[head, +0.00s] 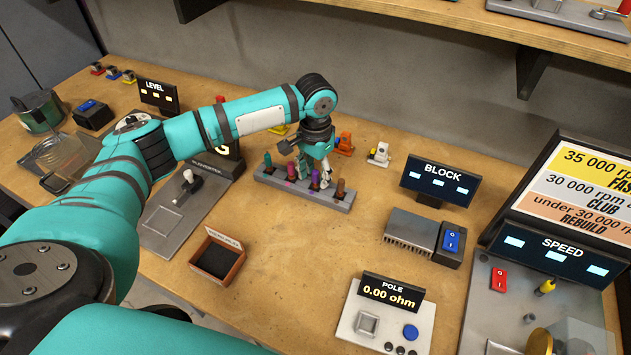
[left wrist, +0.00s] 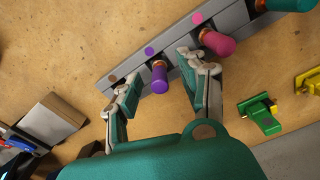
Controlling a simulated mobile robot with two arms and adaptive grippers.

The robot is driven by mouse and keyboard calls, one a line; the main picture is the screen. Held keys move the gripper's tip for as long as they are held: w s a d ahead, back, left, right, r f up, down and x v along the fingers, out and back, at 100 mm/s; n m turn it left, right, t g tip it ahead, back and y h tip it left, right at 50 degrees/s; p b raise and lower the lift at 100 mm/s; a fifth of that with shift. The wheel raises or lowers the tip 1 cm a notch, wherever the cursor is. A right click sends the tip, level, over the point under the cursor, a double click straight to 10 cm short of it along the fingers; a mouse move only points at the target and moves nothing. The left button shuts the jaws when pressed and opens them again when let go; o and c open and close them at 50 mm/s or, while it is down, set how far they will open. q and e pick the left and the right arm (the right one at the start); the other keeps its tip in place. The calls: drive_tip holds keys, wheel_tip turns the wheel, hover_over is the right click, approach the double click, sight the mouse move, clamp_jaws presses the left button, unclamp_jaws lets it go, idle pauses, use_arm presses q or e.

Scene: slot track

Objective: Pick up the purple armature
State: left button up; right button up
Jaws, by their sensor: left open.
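The purple armature (head: 315,180) stands in a grey slotted rack (head: 262,180) in the head view, in a row with green, pink and brown ones. In the left wrist view the purple armature (left wrist: 160,80) lies between the two fingers of my left gripper (left wrist: 158,68), with a visible gap on each side. The fingers are open and hold nothing. In the head view my left gripper (head: 318,167) points down over the rack and partly covers its far side. In the wrist view the brown armature does not show. My right gripper is not in view.
The pink armature (left wrist: 217,42) stands close beside the right finger. Behind the rack are an orange piece (head: 345,144) and a white piece (head: 379,153). An open box (head: 217,257) lies in front of it.

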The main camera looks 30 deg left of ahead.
use_arm(q)
drive_tip(key=shift+f, duration=0.6)
clamp_jaws()
